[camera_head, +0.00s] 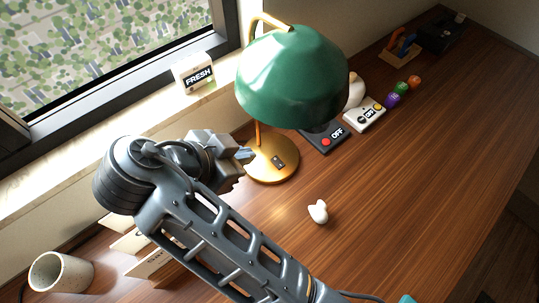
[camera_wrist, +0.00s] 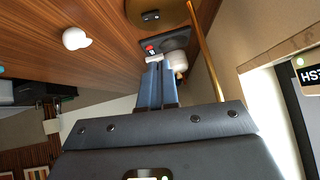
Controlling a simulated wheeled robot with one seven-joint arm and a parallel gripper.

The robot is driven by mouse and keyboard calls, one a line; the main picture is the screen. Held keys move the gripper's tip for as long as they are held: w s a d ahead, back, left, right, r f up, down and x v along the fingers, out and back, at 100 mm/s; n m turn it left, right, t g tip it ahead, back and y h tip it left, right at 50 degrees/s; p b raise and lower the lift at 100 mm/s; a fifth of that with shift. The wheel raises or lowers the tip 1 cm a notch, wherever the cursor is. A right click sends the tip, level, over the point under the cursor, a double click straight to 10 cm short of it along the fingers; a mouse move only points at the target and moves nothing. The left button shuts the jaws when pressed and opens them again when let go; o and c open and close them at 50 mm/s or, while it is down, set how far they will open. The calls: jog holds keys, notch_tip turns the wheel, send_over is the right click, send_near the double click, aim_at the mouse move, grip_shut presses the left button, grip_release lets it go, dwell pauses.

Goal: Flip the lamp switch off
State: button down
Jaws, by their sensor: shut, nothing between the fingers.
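The desk lamp has a green dome shade (camera_head: 292,78) and a round brass base (camera_head: 262,172) standing on the wooden desk. A small dark switch (camera_head: 278,161) sits on the base; it also shows in the wrist view (camera_wrist: 150,16), but its position is too small to tell. My gripper (camera_head: 248,155) is shut and empty, at the left side of the lamp near its stem. In the wrist view the closed fingertips (camera_wrist: 154,60) point toward the desk beyond, with the brass stem (camera_wrist: 207,50) to their right. I cannot tell whether they touch the lamp.
A black box marked OFF with a red button (camera_head: 325,139) and a white box (camera_head: 364,115) stand behind the lamp. Small coloured balls (camera_head: 393,99) lie beyond. A white lump (camera_head: 318,211) lies in front. The right desk is clear.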

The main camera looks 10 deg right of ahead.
jog(key=shift+f, duration=0.1)
send_over(276, 158)
jog(key=s+a, duration=0.2)
notch_tip(276, 158, down, 7)
jog(key=shift+s+d+r+b, duration=0.1)
jog(key=shift+s+b, duration=0.05)
jog(key=shift+b, duration=0.3)
jog(key=f, duration=0.3)
jog(key=shift+a+f, duration=0.15)
jog(key=shift+a, duration=0.05)
jog(key=shift+w+f, duration=0.2)
jog(key=shift+f, duration=0.2)
